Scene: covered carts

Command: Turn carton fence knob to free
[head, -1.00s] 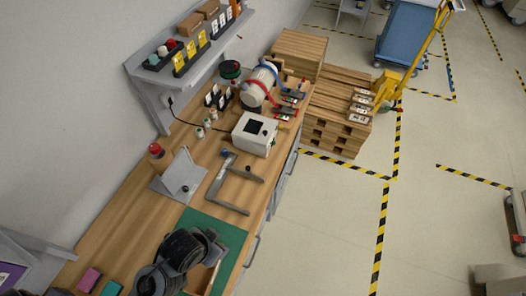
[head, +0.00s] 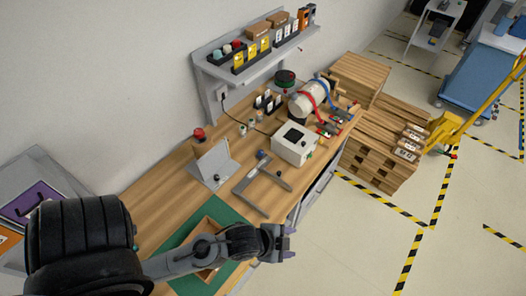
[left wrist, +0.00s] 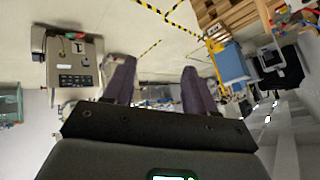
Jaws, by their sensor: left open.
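A grey L-shaped metal fence (head: 250,196) lies flat on the wooden workbench, with a small blue knob (head: 261,154) at its far end. A grey angled plate stand (head: 213,165) with a dark knob (head: 216,177) stands left of it. I cannot tell which knob is the carton fence knob, nor its setting. My left gripper (head: 290,243) is near the bench's front edge, apart from both. In the left wrist view its two purple-grey fingers (left wrist: 158,88) are spread with nothing between them, facing the floor. My right gripper is not in view.
A green mat (head: 182,240) with an open brown carton lies under my left arm. A white box (head: 295,146), a red button (head: 198,134) and a strapped cylinder (head: 308,100) stand on the bench. A shelf (head: 225,74) hangs above.

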